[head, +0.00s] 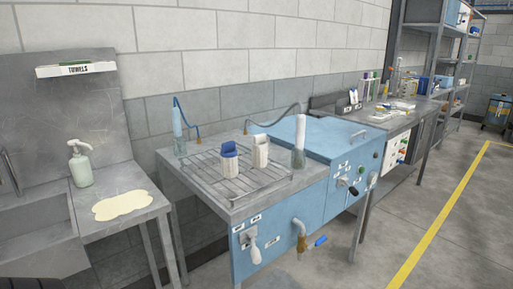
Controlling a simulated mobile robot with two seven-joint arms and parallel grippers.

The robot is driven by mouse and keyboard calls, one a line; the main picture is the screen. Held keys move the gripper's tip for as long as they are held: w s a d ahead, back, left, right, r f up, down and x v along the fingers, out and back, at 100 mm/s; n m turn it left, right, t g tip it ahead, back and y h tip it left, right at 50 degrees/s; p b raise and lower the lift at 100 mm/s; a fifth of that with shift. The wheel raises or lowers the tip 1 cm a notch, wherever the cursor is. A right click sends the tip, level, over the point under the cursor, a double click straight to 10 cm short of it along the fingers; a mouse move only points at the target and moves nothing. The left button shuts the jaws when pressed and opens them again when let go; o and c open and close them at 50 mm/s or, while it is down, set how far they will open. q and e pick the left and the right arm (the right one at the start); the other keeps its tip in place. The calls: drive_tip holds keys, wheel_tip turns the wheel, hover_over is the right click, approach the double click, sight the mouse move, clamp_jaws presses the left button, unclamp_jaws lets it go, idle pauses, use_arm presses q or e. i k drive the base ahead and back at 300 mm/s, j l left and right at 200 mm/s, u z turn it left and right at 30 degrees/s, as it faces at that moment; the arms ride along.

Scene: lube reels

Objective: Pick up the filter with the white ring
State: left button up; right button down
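Two short filters stand upright, side by side, on a wire rack in the head view. The filter with the white ring (261,152) is the right one; it is off-white from top to bottom. The left filter (230,166) has a white body and a blue ring and top. A small gap separates them. Neither of my grippers is in view.
The wire rack (262,192) lies on a metal bench beside a blue lidded unit (310,137). A soap bottle (80,165) stands at the left sink.

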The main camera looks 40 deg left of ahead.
sight(259, 144)
drive_tip(key=i+l+u, duration=0.15)
drive_tip(key=i+u, duration=0.25)
drive_tip(key=i+l+u, duration=0.2)
drive_tip(key=u, duration=0.2)
drive_tip(key=i+l+u, duration=0.6)
drive_tip(key=l+u, duration=0.2)
drive_tip(key=i+l+u, duration=0.2)
drive_tip(key=l+u, duration=0.2)
